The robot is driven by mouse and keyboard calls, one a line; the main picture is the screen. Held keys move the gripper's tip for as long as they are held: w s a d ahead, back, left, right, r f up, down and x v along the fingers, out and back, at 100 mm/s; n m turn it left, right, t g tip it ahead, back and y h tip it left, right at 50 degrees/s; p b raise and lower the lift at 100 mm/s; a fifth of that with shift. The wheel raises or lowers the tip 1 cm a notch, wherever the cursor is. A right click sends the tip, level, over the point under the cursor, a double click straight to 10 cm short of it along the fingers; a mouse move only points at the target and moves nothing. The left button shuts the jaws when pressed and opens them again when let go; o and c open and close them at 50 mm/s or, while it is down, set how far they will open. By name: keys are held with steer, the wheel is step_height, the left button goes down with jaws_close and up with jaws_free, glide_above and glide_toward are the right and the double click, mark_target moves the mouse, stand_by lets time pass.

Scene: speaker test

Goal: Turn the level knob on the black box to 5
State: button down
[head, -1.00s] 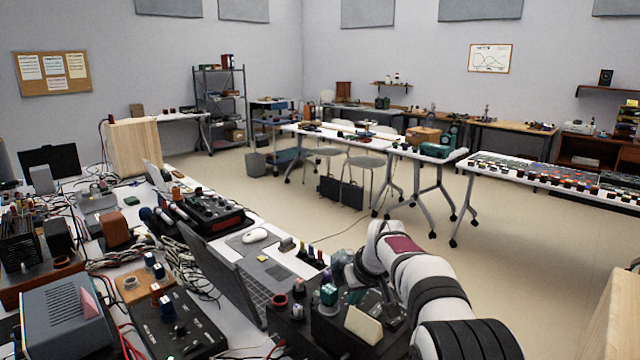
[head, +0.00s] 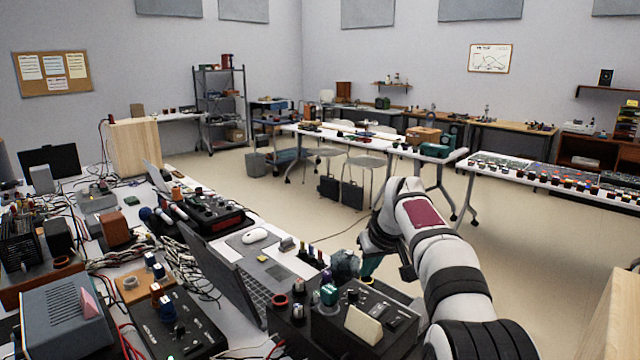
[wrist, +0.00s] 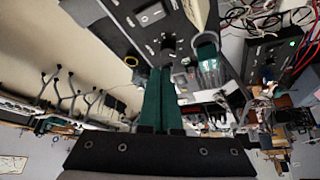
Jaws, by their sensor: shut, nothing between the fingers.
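Cables and another black control box (head: 180,325) crowd the bench. Open floor lies right of the bench.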

mark_target(356, 296)
step_height(356, 296, down, 7)
steer(key=shift+r, duration=0.1)
steer(key=shift+w+a, duration=0.2)
stand_by(0.8)
steer(key=shift+s+a, duration=0.2)
steer(key=shift+a, duration=0.1)
steer(key=shift+a, duration=0.65)
steer(key=shift+s, duration=0.2)
